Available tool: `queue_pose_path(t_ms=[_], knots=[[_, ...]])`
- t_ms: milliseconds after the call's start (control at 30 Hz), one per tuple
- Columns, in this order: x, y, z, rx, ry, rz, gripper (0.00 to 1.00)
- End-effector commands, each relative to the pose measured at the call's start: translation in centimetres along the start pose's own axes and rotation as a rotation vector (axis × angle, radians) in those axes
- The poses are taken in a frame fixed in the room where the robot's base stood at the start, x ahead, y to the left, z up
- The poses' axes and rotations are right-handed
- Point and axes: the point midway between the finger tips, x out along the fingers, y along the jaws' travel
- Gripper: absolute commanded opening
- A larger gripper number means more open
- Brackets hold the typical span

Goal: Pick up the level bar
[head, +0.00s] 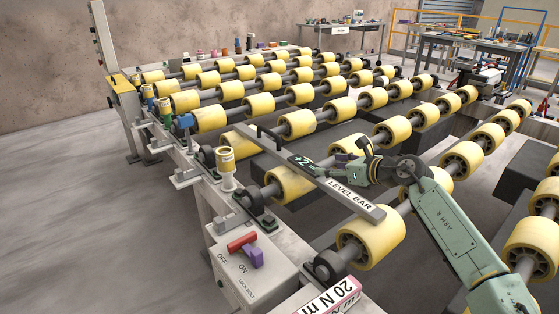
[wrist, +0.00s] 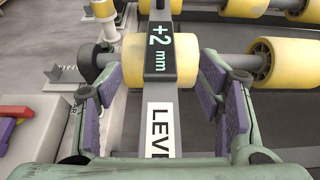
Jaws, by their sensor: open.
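The level bar (head: 349,194) is a long grey bar lying across the yellow rollers, with a white "LEVEL BAR" label and a dark "+2 mm" patch. In the wrist view the bar (wrist: 160,85) runs up the middle of the picture. My gripper (head: 328,169) is at the bar's middle stretch in the head view. In the wrist view my gripper (wrist: 160,100) is open, with purple-padded fingers on both sides of the bar. Gaps show between the pads and the bar. The bar's near end is hidden by my gripper in the wrist view.
Yellow rollers (head: 371,239) lie under and around the bar. A yellow-topped post (head: 226,163) rises from the frame left of the bar.

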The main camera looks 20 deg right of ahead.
Motion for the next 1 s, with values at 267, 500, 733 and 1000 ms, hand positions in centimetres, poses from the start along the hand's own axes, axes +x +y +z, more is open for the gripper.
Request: queue_pose_path(t_ms=[267, 500, 733, 1000], knots=[[3.4, 0.0, 0.2, 0.000, 0.000, 0.001, 0.61], [5.8, 0.0, 0.0, 0.002, 0.000, 0.001, 0.61], [8.8, 0.1, 0.3, 0.002, 0.000, 0.002, 0.61], [10.9, -0.1, -0.1, 0.000, 0.001, -0.001, 0.61]])
